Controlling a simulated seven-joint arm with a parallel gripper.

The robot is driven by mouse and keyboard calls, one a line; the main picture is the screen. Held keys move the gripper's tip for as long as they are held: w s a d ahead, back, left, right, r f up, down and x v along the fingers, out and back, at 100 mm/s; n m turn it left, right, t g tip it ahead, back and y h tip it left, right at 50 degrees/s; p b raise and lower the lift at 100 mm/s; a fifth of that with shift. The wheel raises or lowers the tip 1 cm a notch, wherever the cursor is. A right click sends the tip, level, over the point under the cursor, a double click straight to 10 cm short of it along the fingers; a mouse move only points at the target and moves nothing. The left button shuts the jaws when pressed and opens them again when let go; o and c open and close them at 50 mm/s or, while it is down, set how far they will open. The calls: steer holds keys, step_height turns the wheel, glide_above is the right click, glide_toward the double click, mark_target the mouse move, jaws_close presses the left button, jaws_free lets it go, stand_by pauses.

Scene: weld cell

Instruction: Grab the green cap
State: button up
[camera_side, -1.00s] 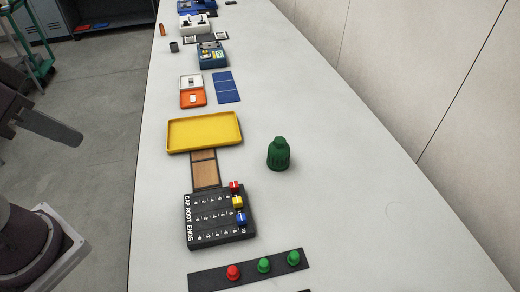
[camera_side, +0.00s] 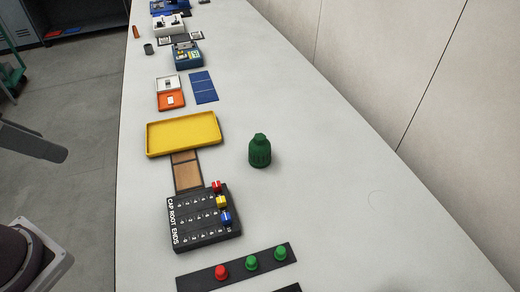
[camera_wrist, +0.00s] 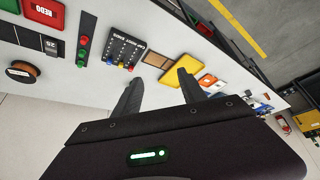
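A dark green, ribbed, bottle-shaped piece with a narrower top (camera_side: 260,151) stands upright on the white bench in the side view, right of the yellow tray. Two smaller green caps or buttons (camera_side: 251,261) (camera_side: 280,252) sit beside a red one on a black strip (camera_side: 200,282) at the front. I cannot tell which green piece is the cap. In the wrist view my gripper (camera_wrist: 160,76) has its two dark fingers spread, with nothing seen between them. The strip with its green pieces (camera_wrist: 83,53) lies left of the fingers there. The bottle-shaped piece does not show in the wrist view.
A black "CAP ROOT ENDS" block (camera_side: 200,222) holds red, yellow and blue pieces. Beyond it lie a brown panel (camera_side: 187,173), the yellow tray (camera_side: 183,134), an orange box (camera_side: 169,101) and blue sheets (camera_side: 203,86). The bench's right side is clear.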

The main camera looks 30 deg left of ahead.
steer(key=t+h, duration=0.2)
steer(key=t, duration=0.3)
glide_above(256, 140)
steer(key=s+a, duration=0.2)
steer(key=s, duration=0.4)
step_height(256, 140, down, 13)
steer(key=f+t, duration=0.1)
steer(key=f, duration=0.1)
steer(key=d+f, duration=0.1)
steer(key=f, duration=0.1)
steer(key=d+f+m+t, duration=0.1)
steer(key=f, duration=0.1)
steer(key=shift+w+d+f+t+y, duration=0.1)
steer(key=shift+w+d+t+y, duration=0.05)
steer(key=shift+w+t+y, duration=0.2)
steer(key=shift+w+d+f, duration=0.1)
steer(key=shift+w+f, duration=0.05)
steer(key=shift+f, duration=0.05)
steer(key=x, duration=0.7)
steer(key=shift+a+r, duration=0.25)
steer(key=shift+a, duration=0.15)
jaws_close()
